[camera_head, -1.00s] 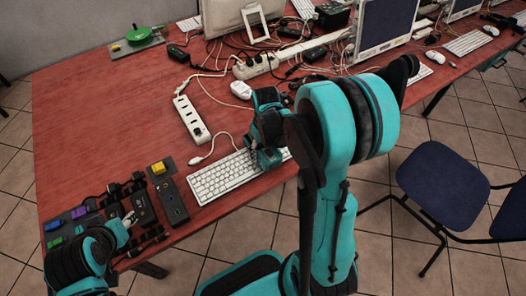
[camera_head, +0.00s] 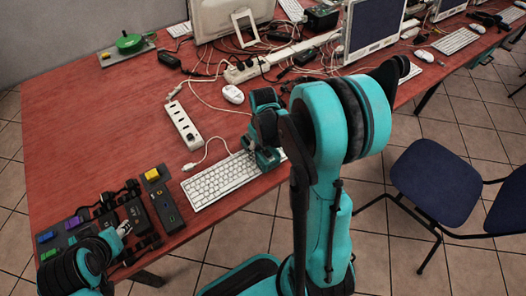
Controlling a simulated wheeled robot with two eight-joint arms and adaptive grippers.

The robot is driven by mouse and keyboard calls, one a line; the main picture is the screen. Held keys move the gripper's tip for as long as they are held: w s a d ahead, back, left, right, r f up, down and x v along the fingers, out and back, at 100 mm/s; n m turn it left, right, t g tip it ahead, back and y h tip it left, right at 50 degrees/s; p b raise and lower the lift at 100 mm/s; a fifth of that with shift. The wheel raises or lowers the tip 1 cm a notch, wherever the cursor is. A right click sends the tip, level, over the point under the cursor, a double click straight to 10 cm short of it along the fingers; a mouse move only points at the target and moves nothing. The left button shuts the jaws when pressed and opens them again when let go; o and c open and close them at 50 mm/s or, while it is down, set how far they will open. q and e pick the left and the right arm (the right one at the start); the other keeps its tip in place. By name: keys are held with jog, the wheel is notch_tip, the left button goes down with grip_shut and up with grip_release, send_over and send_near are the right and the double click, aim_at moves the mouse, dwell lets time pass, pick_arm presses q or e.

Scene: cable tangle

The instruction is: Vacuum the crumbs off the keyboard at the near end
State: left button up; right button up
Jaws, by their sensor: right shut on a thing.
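The white keyboard (camera_head: 220,182) lies at the near edge of the red table, angled, in the head view. My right gripper (camera_head: 262,142) is over its right end, shut on a small dark and teal thing (camera_head: 267,158), which looks like the vacuum. The thing's lower end is at the keys; whether it touches them I cannot tell. My arm and the gripper hide part of it and the keyboard's right end. No crumbs can be made out at this size. My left gripper (camera_head: 124,229) is at the lower left beside dark boxes; its fingers are too small to read.
A dark panel with a yellow block (camera_head: 153,174) stands left of the keyboard. A white power strip (camera_head: 182,125) and a white mouse (camera_head: 233,94) lie behind it. Tangled cables and monitors (camera_head: 374,30) fill the back. The table's left middle is clear. A blue chair (camera_head: 434,181) stands right.

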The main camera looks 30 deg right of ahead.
jog(key=shift+r, duration=0.1)
notch_tip(320, 180, up, 7)
jog(key=p, duration=0.5)
dwell(0.3)
jog(key=shift+a, duration=0.1)
jog(key=shift+w+a, duration=0.15)
jog(key=shift+a, duration=0.2)
jog(key=a, duration=0.3)
jog(key=w+a+f, duration=0.1)
jog(key=a, duration=0.3)
jog(key=w+a+f, duration=0.1)
jog(key=a, duration=0.3)
jog(key=shift+w+f, duration=0.1)
jog(key=shift+f, duration=0.1)
